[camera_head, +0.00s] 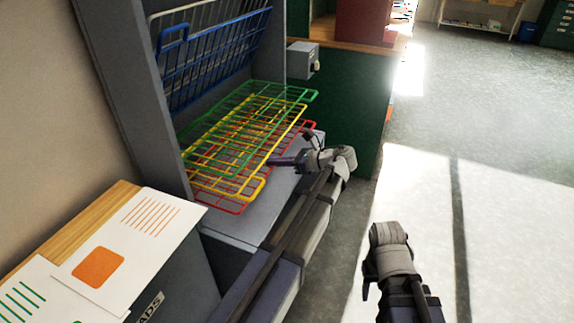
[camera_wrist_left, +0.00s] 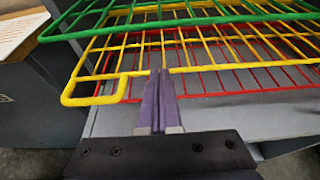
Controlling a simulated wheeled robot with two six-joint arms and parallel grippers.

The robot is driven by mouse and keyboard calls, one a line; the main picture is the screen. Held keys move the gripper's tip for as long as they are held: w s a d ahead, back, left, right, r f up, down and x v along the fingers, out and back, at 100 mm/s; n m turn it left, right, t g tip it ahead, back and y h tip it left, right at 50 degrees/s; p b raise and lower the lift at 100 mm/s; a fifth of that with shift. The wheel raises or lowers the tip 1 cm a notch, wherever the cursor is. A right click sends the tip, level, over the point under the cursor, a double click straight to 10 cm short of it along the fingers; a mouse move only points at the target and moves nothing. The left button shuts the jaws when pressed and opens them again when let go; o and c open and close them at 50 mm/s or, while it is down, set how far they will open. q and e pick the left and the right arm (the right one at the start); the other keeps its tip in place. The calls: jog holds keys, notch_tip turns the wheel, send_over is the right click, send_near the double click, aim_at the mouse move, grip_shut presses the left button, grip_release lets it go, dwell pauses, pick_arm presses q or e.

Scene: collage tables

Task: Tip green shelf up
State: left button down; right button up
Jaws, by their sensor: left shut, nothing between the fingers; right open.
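The green wire shelf (camera_head: 285,88) lies about level in the grey rack, the topmost of the lowered shelves. In the left wrist view its front bar (camera_wrist_left: 180,23) crosses the top. A yellow wire shelf (camera_head: 250,195) lies just below it, and a red wire shelf (camera_head: 238,211) lies lowest. My left gripper (camera_head: 272,160) is shut and empty at the front of the shelves. In the left wrist view its fingertips (camera_wrist_left: 158,75) overlap the yellow front bar; I cannot tell if they touch it. My right gripper (camera_head: 370,282) is open, low and away from the rack; its fingertips are not clear.
The rack's grey side panel (camera_head: 125,75) rises at left. A wooden-topped cabinet with papers (camera_head: 140,240) stands at the front left. Floor (camera_head: 490,210) is clear at right.

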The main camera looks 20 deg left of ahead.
pick_arm(q)
jog(key=shift+a+r+p, duration=1.35)
jog(key=shift+r+p, duration=0.2)
jog(key=shift+p, duration=0.25)
jog(key=a+r+h+p, duration=0.4)
jog(key=r+p, duration=0.8)
jog(key=p, duration=0.6)
jog(key=a+r+h+p, duration=0.5)
jog(key=r+p, duration=0.7)
jog(key=p, duration=0.7)
jog(key=shift+w+a+r+h, duration=0.25)
jog(key=shift+a+r+h, duration=0.05)
jog(key=shift+a, duration=1.05)
